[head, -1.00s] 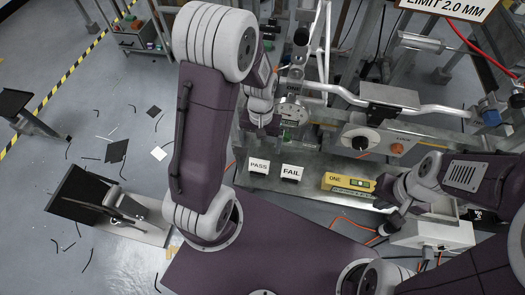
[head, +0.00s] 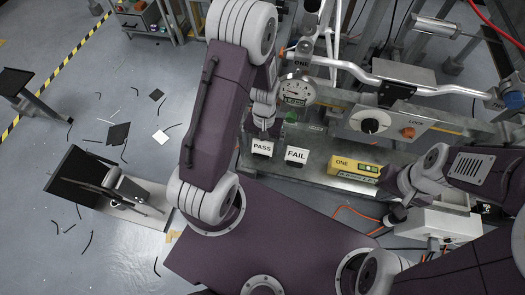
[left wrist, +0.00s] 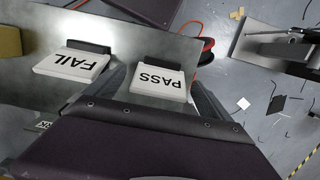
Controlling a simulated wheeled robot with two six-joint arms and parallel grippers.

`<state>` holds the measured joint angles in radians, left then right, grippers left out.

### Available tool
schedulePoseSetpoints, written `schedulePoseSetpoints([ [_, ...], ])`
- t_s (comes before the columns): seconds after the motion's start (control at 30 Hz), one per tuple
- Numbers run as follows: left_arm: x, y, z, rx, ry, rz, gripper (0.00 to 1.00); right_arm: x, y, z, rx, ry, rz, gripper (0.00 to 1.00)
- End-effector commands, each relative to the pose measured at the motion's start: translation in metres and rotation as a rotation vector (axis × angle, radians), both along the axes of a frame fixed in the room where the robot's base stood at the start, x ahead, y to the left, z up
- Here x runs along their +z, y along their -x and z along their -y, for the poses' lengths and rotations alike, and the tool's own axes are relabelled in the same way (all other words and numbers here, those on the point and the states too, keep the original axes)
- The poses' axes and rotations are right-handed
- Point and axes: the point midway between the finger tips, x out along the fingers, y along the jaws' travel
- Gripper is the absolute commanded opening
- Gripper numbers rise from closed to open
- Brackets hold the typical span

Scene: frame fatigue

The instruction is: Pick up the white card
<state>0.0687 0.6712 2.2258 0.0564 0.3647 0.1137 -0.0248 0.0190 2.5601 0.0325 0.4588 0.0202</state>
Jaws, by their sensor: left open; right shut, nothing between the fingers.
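Two white cards stand in dark holders on the grey bench: one lettered PASS (head: 262,148) and one lettered FAIL (head: 296,155). My left gripper (head: 264,132) is just above and behind the PASS card, open. In the left wrist view, the PASS card (left wrist: 157,80) shows between the two open fingers (left wrist: 160,92), and the FAIL card (left wrist: 72,64) lies to the left, outside them. I cannot tell whether the fingers touch the PASS card. My right gripper (head: 394,217) is shut and empty beside a white box, at the right.
A yellow level marked ONE (head: 356,169) lies right of the cards. A round dial gauge (head: 297,91) hangs above the bench. The white box (head: 434,225) stands at the right. A small white square (head: 160,136) and dark scraps lie on the floor at left.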

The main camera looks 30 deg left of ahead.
Motion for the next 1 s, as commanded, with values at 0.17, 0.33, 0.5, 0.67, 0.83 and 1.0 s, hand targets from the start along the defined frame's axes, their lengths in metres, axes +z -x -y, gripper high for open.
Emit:
schedulePoseSetpoints([
  [0.17,-0.013,0.002,0.000,0.000,0.000,0.000,0.94,-0.004,0.000,0.000,0.000,0.000,0.000,0.00],
  [0.33,-0.012,0.002,0.000,0.000,0.000,0.000,0.88,-0.004,0.000,0.000,0.000,0.000,0.000,0.00],
  [0.5,-0.012,0.002,0.000,0.000,0.000,0.001,0.41,-0.004,0.000,0.000,0.000,0.000,0.000,0.00],
  [0.67,-0.012,0.001,0.000,0.000,0.000,0.001,0.24,-0.004,0.000,0.000,0.000,0.000,0.000,0.00],
  [0.83,-0.009,0.001,0.000,0.000,0.000,0.002,0.24,-0.002,0.000,0.000,0.000,0.000,0.000,0.00],
  [1.0,0.012,0.000,0.000,-0.001,0.000,0.004,0.24,0.006,0.000,0.000,0.000,0.000,0.000,0.00],
])
